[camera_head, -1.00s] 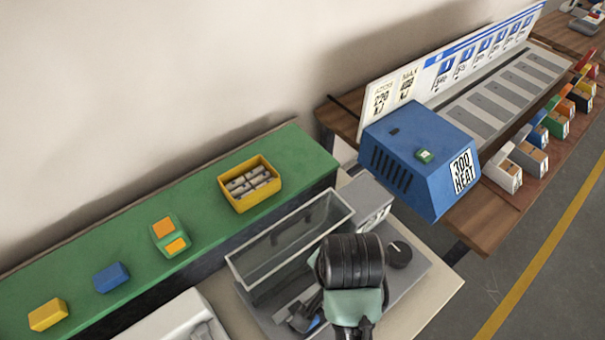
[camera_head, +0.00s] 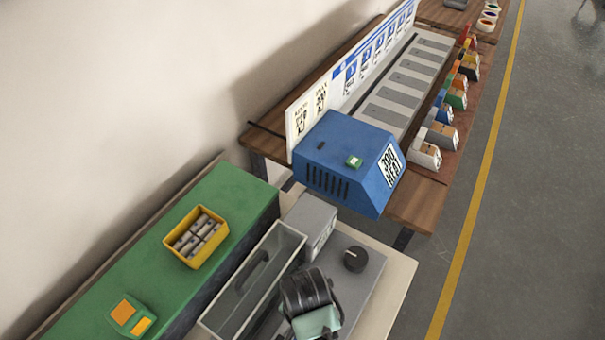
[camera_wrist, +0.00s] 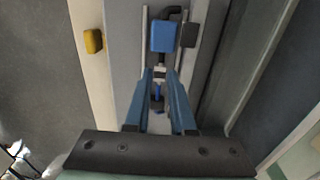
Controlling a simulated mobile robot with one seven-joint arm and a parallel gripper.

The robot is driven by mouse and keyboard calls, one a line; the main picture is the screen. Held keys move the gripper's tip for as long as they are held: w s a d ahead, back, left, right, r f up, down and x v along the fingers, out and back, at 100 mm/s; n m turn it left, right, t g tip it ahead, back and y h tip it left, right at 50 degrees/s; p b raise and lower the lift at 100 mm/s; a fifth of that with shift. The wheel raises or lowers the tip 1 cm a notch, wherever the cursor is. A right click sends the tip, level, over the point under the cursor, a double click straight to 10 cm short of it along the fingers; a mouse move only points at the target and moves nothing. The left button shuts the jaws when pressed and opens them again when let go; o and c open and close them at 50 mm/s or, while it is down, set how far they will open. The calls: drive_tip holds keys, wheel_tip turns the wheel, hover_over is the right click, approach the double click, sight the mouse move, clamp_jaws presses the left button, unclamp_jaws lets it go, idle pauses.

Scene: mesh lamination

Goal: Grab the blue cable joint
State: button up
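In the wrist view my gripper (camera_wrist: 160,78) has two blue-grey fingers standing apart. A small blue piece (camera_wrist: 157,92), which may be the cable joint, shows between and beyond them, with a pale metal part near their tips. It looks narrower than the gap, and I see no clear contact. A larger blue block (camera_wrist: 163,36) with a black handle lies just ahead of the fingertips. In the head view my dark wrist and pale green gripper housing are over the grey machine (camera_head: 352,285); the fingers and the small blue piece are hidden there.
A clear-walled trough (camera_head: 253,280) and a black knob (camera_head: 355,259) are close by my arm. The green bench (camera_head: 160,240) holds a yellow bin (camera_head: 196,237) of grey parts. A blue heater box (camera_head: 349,162) stands behind.

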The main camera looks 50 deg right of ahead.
drive_tip(key=shift+a+f, duration=0.2)
drive_tip(key=shift+f, duration=2)
clamp_jaws()
